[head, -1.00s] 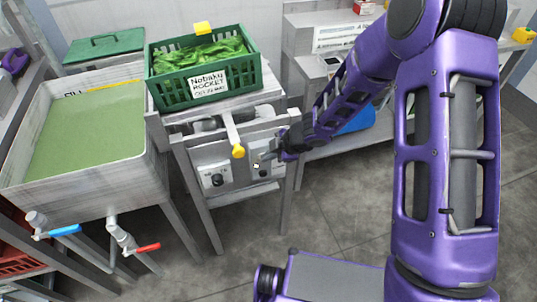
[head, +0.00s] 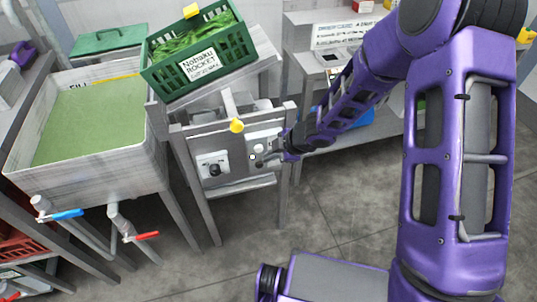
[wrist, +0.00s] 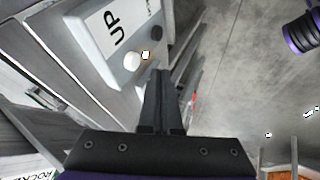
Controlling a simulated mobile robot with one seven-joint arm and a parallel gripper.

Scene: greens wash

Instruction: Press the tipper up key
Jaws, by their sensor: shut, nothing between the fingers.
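The tipper key box (head: 262,137) is a pale box on the right of the tipper stand's front. In the wrist view the box (wrist: 97,35) reads "UP" and carries a white round key (wrist: 131,62) and a dark round one (wrist: 156,33). My gripper also shows in the head view (head: 268,161). The green rocket crate (head: 208,62) sits on the tilted tipper top (head: 262,62).
A second box with a black knob (head: 213,164) is on the stand's left. A yellow-ended lever (head: 236,125) sticks out above. A wash sink (head: 130,150) with blue (head: 66,214) and red (head: 147,236) tap handles stands left. Floor in front is clear.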

